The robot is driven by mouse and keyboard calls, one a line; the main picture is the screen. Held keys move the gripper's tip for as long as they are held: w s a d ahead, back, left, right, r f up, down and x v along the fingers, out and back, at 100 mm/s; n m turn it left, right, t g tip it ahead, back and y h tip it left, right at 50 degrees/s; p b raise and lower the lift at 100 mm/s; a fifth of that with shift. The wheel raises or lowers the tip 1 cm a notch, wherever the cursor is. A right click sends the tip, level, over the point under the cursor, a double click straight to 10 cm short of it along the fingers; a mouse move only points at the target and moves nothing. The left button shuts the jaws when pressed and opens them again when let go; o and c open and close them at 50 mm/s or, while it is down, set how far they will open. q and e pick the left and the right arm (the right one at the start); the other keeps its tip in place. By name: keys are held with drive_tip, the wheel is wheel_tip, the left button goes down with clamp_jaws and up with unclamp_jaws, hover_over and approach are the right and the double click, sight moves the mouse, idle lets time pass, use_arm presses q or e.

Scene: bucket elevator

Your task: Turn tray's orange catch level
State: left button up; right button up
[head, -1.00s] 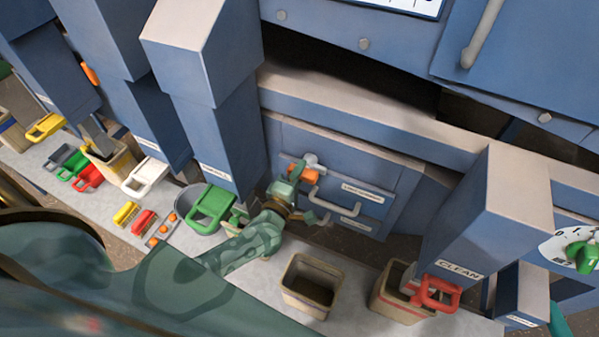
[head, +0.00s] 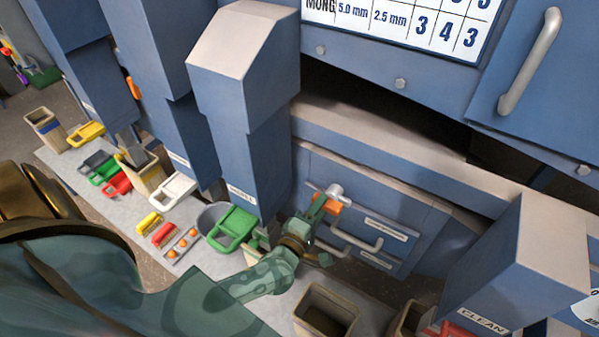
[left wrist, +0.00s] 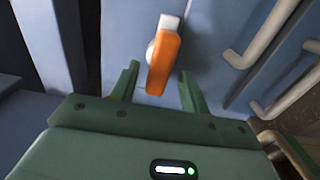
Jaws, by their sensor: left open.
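The orange catch (head: 338,198) is on the blue tray front (head: 375,215), beside a pale round pivot, partly behind my gripper in the head view. In the left wrist view the orange catch (left wrist: 163,62) runs roughly up and down the picture, slightly tilted, with a pale end at its top. My left gripper (left wrist: 158,70) is open, its green fingers on either side of the catch's lower part. A gap shows between the catch and each finger; I cannot tell whether they touch in depth. The left gripper also shows in the head view (head: 322,230). My right gripper is not in view.
A pale bar handle (head: 357,240) sits right of the catch. Below, a grey bench holds an open beige bin (head: 326,312), a green-handled scoop (head: 233,229) and several coloured scoops. A blue chute (head: 245,120) rises left of my gripper.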

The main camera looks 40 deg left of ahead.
use_arm(q)
drive_tip(key=s, duration=1.3)
drive_tip(key=shift+s+d, duration=0.4)
